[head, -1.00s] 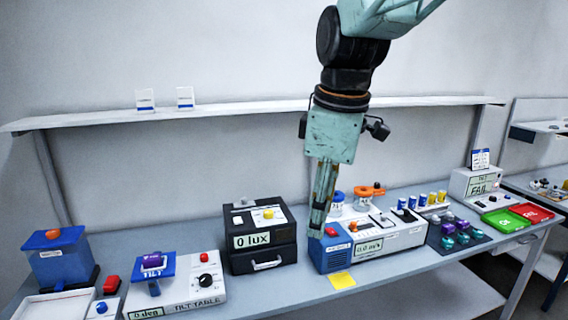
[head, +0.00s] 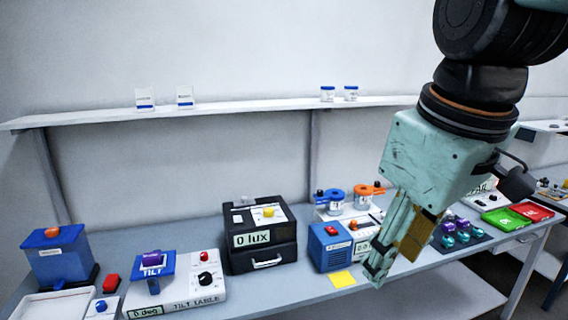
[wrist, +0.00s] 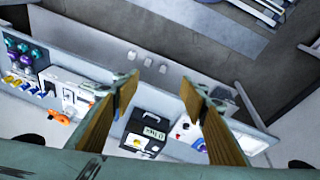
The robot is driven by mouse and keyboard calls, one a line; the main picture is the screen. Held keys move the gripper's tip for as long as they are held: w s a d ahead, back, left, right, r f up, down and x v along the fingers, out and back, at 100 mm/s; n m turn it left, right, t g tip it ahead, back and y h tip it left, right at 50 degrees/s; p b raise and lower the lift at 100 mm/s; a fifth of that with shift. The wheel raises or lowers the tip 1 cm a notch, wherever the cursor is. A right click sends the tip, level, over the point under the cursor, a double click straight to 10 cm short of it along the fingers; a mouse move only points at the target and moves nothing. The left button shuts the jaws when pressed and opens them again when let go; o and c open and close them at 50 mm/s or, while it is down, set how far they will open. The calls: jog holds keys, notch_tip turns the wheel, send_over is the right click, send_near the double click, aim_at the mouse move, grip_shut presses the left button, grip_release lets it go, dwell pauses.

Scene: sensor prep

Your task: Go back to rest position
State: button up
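My gripper (head: 393,264) hangs in front of the right part of the bench in the head view, pointing down and slightly left. It is nearer the camera than the bench devices and touches none of them. In the wrist view my gripper (wrist: 160,84) shows two fingers spread wide apart with nothing between them. My arm and gripper hide part of the blue-and-white device (head: 330,248) and the area behind it.
On the bench stand a tilt table (head: 190,292), a black lux box (head: 262,258), a blue box (head: 58,262), a green tray (head: 500,220) and a red tray (head: 532,211). A wall shelf (head: 230,108) runs behind. The space above the left bench is clear.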

jog(key=s+d+f+m, duration=0.2)
jog(key=s+m, duration=0.1)
jog(key=s, duration=0.3)
jog(key=s+d+f+m, duration=0.1)
jog(key=s+d+m, duration=0.1)
jog(key=s, duration=0.4)
jog(key=shift+s+f+m+t, duration=0.2)
jog(key=shift+f+m+t, duration=0.2)
jog(key=shift+m, duration=0.2)
jog(key=shift+r, duration=0.1)
dwell(0.4)
